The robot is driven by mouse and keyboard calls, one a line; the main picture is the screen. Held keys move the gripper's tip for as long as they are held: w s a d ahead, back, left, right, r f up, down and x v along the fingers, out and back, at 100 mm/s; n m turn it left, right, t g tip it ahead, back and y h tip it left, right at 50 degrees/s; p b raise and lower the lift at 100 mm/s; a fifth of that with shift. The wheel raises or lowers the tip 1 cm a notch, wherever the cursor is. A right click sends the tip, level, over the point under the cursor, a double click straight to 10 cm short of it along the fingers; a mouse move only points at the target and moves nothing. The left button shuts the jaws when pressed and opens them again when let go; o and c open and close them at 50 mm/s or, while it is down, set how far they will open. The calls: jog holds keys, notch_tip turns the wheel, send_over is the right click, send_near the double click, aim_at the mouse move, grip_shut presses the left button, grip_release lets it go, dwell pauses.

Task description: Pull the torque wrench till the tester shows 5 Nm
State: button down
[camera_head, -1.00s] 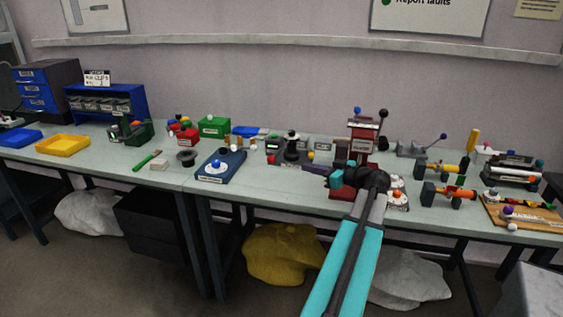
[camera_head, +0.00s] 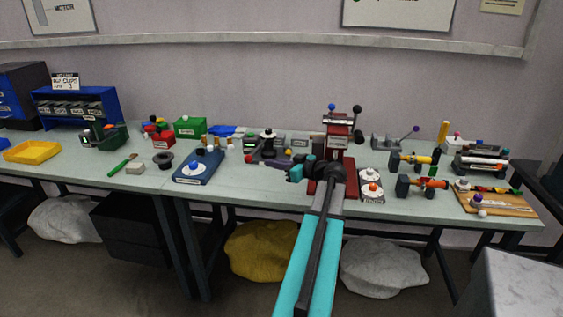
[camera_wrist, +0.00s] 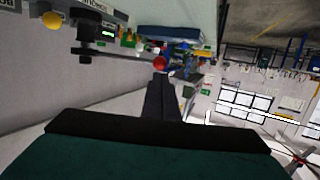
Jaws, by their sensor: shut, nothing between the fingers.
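The torque tester (camera_head: 268,147) is a dark unit with a small green display and a black round top, around the middle of the bench. The display's reading is too small to make out. In the wrist view the tester's green display (camera_wrist: 108,33) is at the upper left. A dark bar, apparently the torque wrench (camera_wrist: 130,55), runs from below the tester to a red ball (camera_wrist: 160,63). My gripper (camera_wrist: 160,77) is shut and empty, its black fingertips appearing just below the red ball. I cannot tell whether they touch.
A red press-like stand (camera_head: 338,140) rises right behind my arm. A yellow ball (camera_wrist: 52,19) shows near the tester. Orange-and-yellow tube fixtures (camera_head: 423,184) stand at the right.

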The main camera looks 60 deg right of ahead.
aim_at(251, 159)
jog(key=shift+p+x, duration=1.3)
jog(key=shift+x, duration=2.55)
jog(key=shift+f+b, duration=0.1)
jog(key=shift+b, duration=0.35)
